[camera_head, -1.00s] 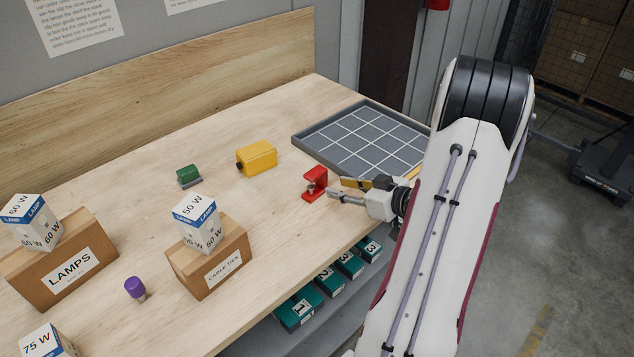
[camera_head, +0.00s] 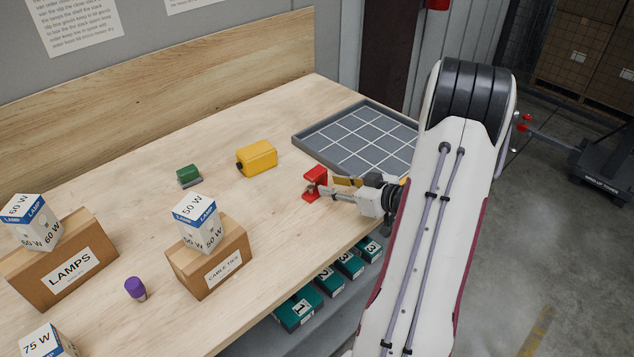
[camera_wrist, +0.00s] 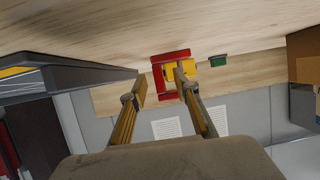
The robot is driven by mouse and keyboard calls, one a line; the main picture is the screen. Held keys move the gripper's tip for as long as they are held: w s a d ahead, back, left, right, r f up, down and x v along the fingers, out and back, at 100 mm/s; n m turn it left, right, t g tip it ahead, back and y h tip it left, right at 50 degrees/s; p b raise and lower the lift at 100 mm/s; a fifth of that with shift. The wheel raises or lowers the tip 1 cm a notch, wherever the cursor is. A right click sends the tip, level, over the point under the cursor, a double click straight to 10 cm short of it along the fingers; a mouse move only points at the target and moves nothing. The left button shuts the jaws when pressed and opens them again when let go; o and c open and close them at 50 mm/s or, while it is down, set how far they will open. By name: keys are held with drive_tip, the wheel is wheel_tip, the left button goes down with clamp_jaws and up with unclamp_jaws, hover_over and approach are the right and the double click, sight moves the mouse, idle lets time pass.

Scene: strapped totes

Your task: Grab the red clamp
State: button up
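The red clamp (camera_head: 315,182) stands upright on the bench, left of the grey gridded tray. My gripper (camera_head: 332,187) reaches in from the right at bench height, with its fingertips at the clamp. In the wrist view the clamp (camera_wrist: 157,76) shows as a red C shape. The fingers of my gripper (camera_wrist: 160,81) are apart there. One finger is left of the clamp's upright bar, and the other overlaps its opening. I cannot tell whether either finger touches it.
A yellow case (camera_head: 257,158) and a small green item (camera_head: 189,174) lie left of the clamp. The gridded tray (camera_head: 310,149) is behind my gripper. A cable ties box (camera_head: 207,265) with a lamp box (camera_head: 197,222) on top stands nearer, left. Bare bench lies between.

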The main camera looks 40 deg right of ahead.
sight(326, 180)
drive_tip(key=shift+r+x, duration=0.2)
drive_tip(key=shift+x, duration=1.1)
drive_tip(key=shift+r+x, duration=0.15)
drive_tip(key=shift+x, duration=1.15)
drive_tip(key=shift+w+d, duration=0.15)
drive_tip(key=shift+d, duration=0.05)
clamp_jaws()
